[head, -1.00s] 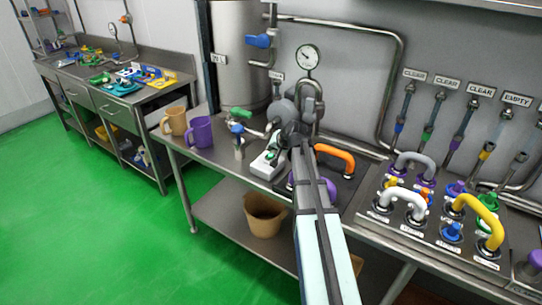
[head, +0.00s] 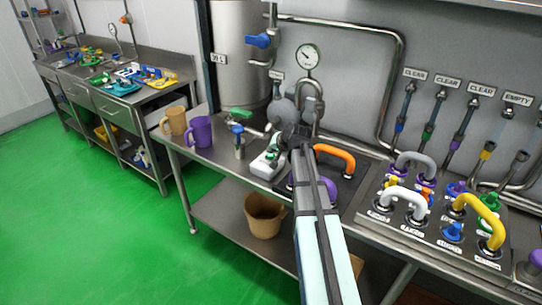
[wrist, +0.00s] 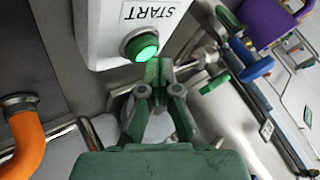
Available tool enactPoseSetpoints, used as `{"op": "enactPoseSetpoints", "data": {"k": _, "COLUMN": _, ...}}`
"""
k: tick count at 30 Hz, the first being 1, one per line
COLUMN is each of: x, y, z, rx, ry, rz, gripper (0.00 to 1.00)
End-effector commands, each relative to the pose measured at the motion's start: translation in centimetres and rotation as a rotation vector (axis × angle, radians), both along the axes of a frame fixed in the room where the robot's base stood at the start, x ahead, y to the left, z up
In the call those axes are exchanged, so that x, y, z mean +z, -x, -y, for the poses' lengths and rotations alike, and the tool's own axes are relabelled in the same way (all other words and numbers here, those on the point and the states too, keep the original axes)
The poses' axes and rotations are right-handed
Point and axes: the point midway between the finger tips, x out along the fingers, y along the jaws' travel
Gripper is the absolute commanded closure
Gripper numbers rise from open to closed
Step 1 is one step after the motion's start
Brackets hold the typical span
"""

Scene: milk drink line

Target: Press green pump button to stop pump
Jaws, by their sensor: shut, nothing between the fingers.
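The pump's white control box (head: 266,166) stands on the steel counter, left of my arm in the head view. In the wrist view the box (wrist: 98,30) carries a "START" label and a lit green button (wrist: 142,48) in a dark ring. My gripper (wrist: 158,64) is shut and empty, its fingertips right beside the button's lower right edge in that view. I cannot tell whether they touch it. In the head view my gripper (head: 290,138) is small, dark and seen from behind, close to the box.
An orange curved handle (head: 335,157) stands right of my arm. A green-handled valve (head: 240,114), a blue-handled valve (head: 238,131) and a purple mug (head: 200,131) are left of the box. The pump body and pipes lie behind. A panel of coloured hose connectors (head: 440,215) fills the right.

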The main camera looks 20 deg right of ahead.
Motion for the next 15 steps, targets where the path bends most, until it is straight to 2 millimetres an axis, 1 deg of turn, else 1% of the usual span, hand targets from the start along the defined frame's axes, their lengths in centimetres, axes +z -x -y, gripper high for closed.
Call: {"op": "enactPoseSetpoints", "data": {"k": 15, "x": -0.46, "y": 0.00, "z": -0.01, "rx": 0.000, "ry": 0.000, "rz": 0.000, "gripper": 1.00}}
